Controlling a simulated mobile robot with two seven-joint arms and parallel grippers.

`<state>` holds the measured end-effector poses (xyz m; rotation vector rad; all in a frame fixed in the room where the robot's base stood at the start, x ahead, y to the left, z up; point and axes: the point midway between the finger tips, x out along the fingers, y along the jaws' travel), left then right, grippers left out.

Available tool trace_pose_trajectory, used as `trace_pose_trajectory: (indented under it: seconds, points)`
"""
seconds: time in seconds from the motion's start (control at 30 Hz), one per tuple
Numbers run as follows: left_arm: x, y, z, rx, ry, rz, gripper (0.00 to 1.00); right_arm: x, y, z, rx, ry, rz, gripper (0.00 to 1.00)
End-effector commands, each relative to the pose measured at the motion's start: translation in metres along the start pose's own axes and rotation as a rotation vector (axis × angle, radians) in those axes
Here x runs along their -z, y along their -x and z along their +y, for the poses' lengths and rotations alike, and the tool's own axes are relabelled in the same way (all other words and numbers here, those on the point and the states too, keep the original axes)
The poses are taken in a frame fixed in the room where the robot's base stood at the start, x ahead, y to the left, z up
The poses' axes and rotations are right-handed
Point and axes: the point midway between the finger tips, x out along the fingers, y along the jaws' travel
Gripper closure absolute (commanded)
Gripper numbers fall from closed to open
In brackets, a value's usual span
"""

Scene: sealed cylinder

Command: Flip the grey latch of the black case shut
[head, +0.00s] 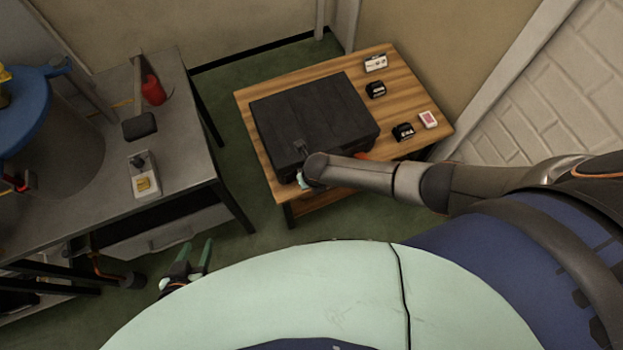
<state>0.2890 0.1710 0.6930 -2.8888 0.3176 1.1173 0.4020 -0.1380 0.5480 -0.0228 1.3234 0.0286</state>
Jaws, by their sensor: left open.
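The black case (310,112) lies closed on a small wooden table. A grey latch (300,147) shows at its near edge, partly hidden by my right arm; I cannot tell its exact position. My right arm reaches in from the right, its end at the near side of the case just below the latch. Only a pale green bit of my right gripper (301,180) shows there; its fingers are mostly hidden, and contact with the latch cannot be made out. My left gripper (187,265) is open and empty at the lower left, away from the case.
Several small boxes and dark items stand on the right of the wooden table (262,160). A grey workbench (185,150) on the left holds a mallet (140,126), a red item (153,90) and a switch box (144,176). Green floor lies between bench and table.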

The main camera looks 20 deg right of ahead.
Motion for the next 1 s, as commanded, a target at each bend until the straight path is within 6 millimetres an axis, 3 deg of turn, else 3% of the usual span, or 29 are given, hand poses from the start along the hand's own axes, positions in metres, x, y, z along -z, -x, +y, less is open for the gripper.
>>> trace_pose_trajectory:
  seconds: [0.43, 0.77, 1.0]
  points:
    - [0.007, 0.011, 0.005, -0.006, 0.003, -0.01, 0.5, -0.005, 0.016, 0.0, -0.001, 0.0, -0.002, 1.0]
    - [0.007, 0.011, 0.005, -0.007, 0.003, -0.01, 0.5, -0.004, 0.016, 0.0, -0.001, 0.0, -0.002, 1.0]
    - [0.018, 0.018, 0.005, -0.006, 0.002, -0.006, 0.5, 0.009, 0.022, 0.0, 0.001, -0.002, 0.001, 1.0]
